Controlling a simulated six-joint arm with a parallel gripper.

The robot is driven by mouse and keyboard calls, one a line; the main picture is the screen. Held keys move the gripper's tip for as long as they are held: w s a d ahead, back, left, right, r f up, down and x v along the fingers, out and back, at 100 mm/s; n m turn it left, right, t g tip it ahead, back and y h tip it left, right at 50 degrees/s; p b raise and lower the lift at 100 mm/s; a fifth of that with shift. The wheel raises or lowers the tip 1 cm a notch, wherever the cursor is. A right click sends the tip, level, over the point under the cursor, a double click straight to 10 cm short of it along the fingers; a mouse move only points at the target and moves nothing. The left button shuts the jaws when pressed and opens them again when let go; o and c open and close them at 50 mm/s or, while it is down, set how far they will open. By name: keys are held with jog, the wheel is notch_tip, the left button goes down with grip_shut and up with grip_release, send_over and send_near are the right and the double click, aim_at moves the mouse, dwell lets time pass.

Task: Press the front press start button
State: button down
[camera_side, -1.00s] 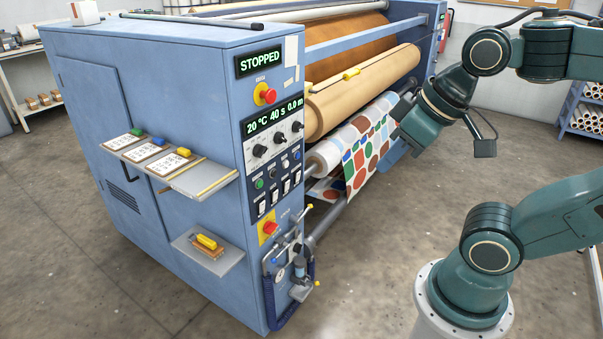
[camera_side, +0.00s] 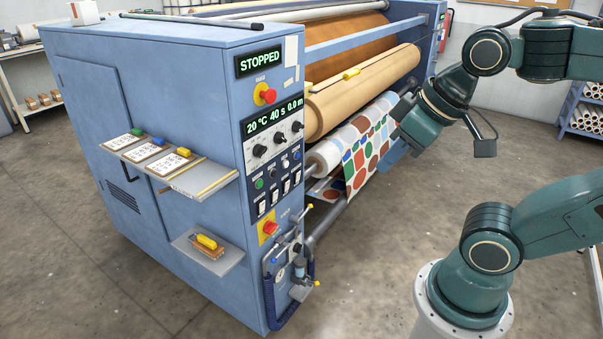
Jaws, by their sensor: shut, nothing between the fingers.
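The control panel (camera_side: 272,160) is on the front end of the blue calender press (camera_side: 175,90). It carries a green button (camera_side: 259,183), with other small buttons beside it and switches below. Their labels are too small to read, so I cannot tell for certain which is the front press start button. The display (camera_side: 261,63) above reads STOPPED. My gripper (camera_side: 394,128) is shut and empty, in front of the printed fabric roll, well to the right of the panel and apart from it. Its fingertips are dark and small in this view.
A shelf (camera_side: 205,180) with cards and a lower shelf (camera_side: 212,262) jut out to the left. A hose and bracket (camera_side: 297,285) hang at the lower right corner. Open floor (camera_side: 375,250) lies right of the press.

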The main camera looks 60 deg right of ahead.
aim_at(260, 184)
jog(key=shift+w, duration=0.15)
jog(key=w+d+f+m+y, duration=0.1)
jog(key=w+d+f+m, duration=0.1)
jog(key=w+f, duration=0.5)
jog(key=w+d+f+m+y, duration=0.1)
jog(key=w+f+y, duration=0.15)
jog(key=w, duration=0.95)
jog(key=w+d+f+m+t, duration=0.1)
jog(key=w+d+f+m, duration=0.2)
jog(key=f, duration=0.6)
jog(key=w+d+f+m+t, duration=0.2)
jog(key=w+d+f+m, duration=0.2)
jog(key=d+f, duration=0.3)
notch_tip(260, 184, down, 2)
jog(key=shift+w+d+f+m, duration=0.1)
jog(key=shift+w+d+m, duration=0.15)
jog(key=shift+m, duration=0.25)
jog(key=shift+w, duration=0.1)
jog(key=w, duration=0.8)
jog(key=shift+w, duration=0.25)
jog(key=shift+w, duration=0.45)
dwell(2.1)
